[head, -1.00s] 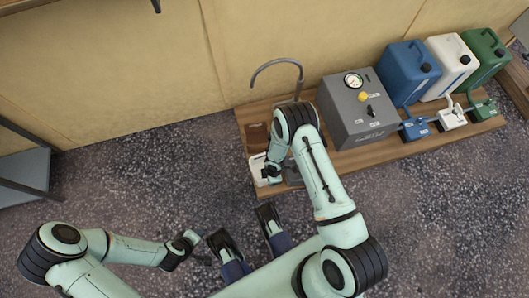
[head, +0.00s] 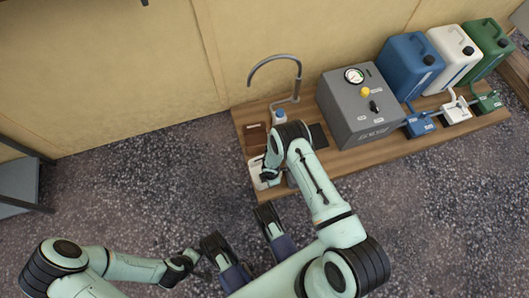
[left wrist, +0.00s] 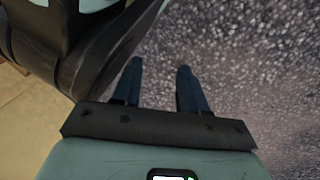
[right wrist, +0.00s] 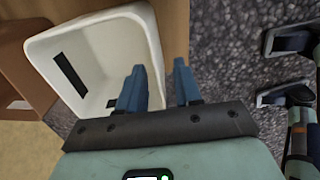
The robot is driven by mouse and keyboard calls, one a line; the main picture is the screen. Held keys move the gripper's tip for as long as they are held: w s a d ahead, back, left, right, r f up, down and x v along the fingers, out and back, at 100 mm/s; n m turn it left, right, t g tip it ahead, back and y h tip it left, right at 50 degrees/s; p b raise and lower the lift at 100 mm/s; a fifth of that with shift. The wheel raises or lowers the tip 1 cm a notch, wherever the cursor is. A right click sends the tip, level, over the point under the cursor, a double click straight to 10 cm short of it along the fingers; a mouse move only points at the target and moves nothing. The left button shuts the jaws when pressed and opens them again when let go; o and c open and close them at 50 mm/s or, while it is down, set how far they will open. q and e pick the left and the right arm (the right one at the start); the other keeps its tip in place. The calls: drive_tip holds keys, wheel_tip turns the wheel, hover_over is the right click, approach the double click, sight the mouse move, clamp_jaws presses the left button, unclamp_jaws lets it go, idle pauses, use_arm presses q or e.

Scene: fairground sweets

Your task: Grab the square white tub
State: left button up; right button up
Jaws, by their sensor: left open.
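The square white tub (head: 256,166) stands at the left front end of the wooden board, partly hidden by my right arm in the head view. In the right wrist view the tub (right wrist: 112,45) is open-topped, with a dark strip on its inside. My right gripper (right wrist: 160,84) is open at the tub's rim. One finger is over the tub's inside and the other is beyond its right wall; contact cannot be told. My left gripper (head: 194,259) is low at the left, away from the tub. In the left wrist view its fingers (left wrist: 157,85) are apart and empty above the floor.
A brown tub (head: 256,137) sits just behind the white one. A curved spout (head: 277,59) and a grey gauge box (head: 352,115) stand farther along the board (head: 400,146). Blue (head: 410,68), white (head: 452,58) and green (head: 487,47) canisters stand at the right.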

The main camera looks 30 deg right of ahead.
wheel_tip(320, 180, down, 3)
drive_tip(key=shift+w+d+f+b, duration=0.1)
drive_tip(key=shift+w+b, duration=0.05)
drive_tip(key=shift+b, duration=0.35)
use_arm(q)
drive_tip(key=s+f, duration=0.1)
drive_tip(key=s+f+g, duration=0.1)
drive_tip(key=s, duration=0.1)
drive_tip(key=shift+a, duration=0.2)
use_arm(e)
clamp_jaws()
idle(0.6)
